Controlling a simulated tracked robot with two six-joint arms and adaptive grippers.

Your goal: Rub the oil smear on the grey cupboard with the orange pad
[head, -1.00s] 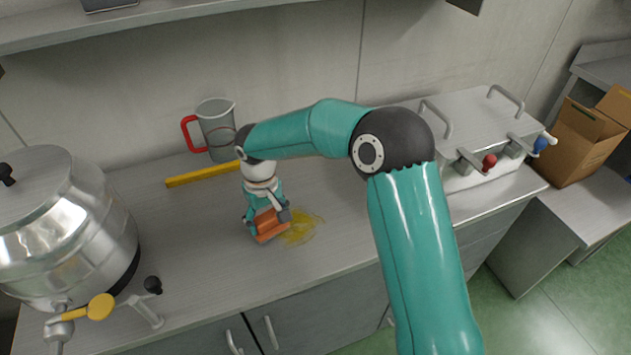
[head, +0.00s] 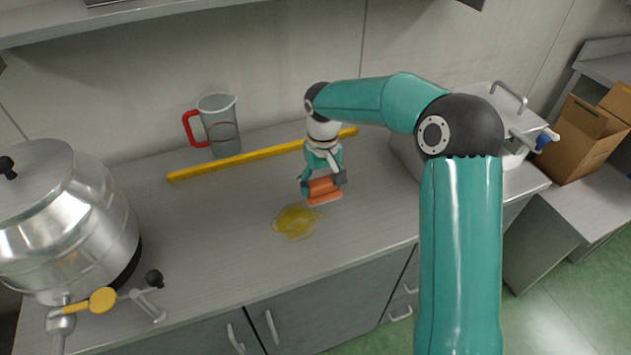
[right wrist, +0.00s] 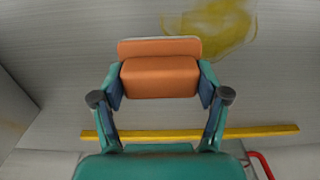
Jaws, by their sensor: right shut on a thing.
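The orange pad (head: 323,190) is held in my right gripper (head: 322,182), which is shut on its block-shaped grip. The pad also shows between the fingers of the right gripper (right wrist: 160,90) in the right wrist view (right wrist: 160,76). The yellow oil smear (head: 296,221) lies on the top of the grey cupboard (head: 200,265), to the left of and nearer than the pad. It also shows at the top of the right wrist view (right wrist: 222,25). The pad is at or just above the cupboard top; I cannot tell whether it touches. My left gripper is out of view.
A yellow bar (head: 245,158) lies behind the pad, with a jug with a red handle (head: 219,125) behind it. A steel tank with a tap (head: 65,225) stands at the left. A lidded steel unit (head: 480,110) stands right, and a cardboard box (head: 582,140) beyond it.

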